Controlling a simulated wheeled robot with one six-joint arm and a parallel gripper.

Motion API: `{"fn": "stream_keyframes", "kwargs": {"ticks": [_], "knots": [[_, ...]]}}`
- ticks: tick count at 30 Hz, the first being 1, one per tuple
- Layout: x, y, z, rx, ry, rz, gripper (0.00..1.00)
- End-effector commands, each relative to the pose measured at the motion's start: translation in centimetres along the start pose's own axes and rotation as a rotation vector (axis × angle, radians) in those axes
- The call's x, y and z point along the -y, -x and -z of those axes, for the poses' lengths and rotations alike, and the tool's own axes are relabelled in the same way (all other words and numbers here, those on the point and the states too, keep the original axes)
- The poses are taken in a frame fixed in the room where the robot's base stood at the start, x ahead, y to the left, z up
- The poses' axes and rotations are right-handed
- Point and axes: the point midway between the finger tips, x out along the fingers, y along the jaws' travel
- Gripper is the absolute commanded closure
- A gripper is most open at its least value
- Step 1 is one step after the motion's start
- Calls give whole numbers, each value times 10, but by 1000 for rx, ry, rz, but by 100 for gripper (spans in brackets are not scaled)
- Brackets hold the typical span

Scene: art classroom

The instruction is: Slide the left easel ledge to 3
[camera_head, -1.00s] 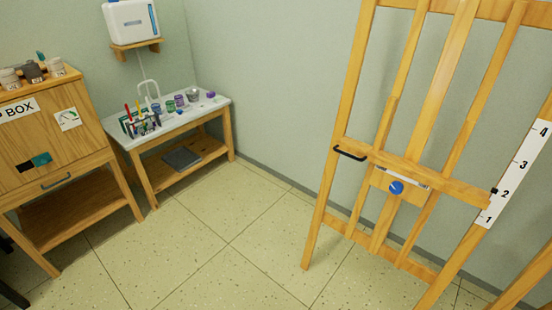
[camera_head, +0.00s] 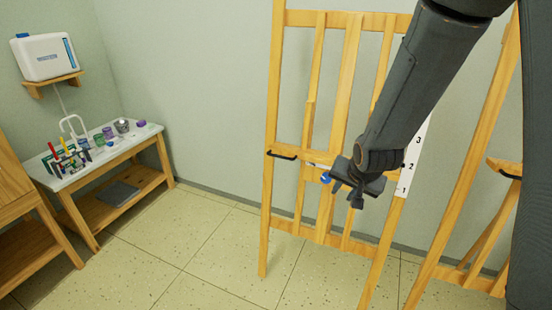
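The left easel (camera_head: 271,110) stands in the middle of the view. Its wooden ledge (camera_head: 312,159) crosses the frame, with a black handle (camera_head: 281,156) at the left end and a blue knob (camera_head: 325,178) below. A white number scale (camera_head: 421,150) runs along the right leg; the ledge's right end is at about 2, partly covered by my arm. My gripper (camera_head: 346,195) is in front of the ledge's right half, just right of the blue knob. Its fingers look spread, with nothing seen between them; I cannot tell whether it touches the knob.
A second easel (camera_head: 462,165) stands at the right, partly behind my arm. A white-topped table (camera_head: 100,160) with art supplies stands at the left, beside a wooden cabinet (camera_head: 12,195). The floor (camera_head: 215,250) between table and easel is clear.

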Motion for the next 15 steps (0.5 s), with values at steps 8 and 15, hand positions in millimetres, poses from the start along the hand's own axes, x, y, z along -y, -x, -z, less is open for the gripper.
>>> {"fn": "stream_keyframes", "kwargs": {"ticks": [8, 15], "knots": [[100, -94, 53, -248, -355, 384, 72], [164, -128, 54, -287, -639, 782, 72]]}}
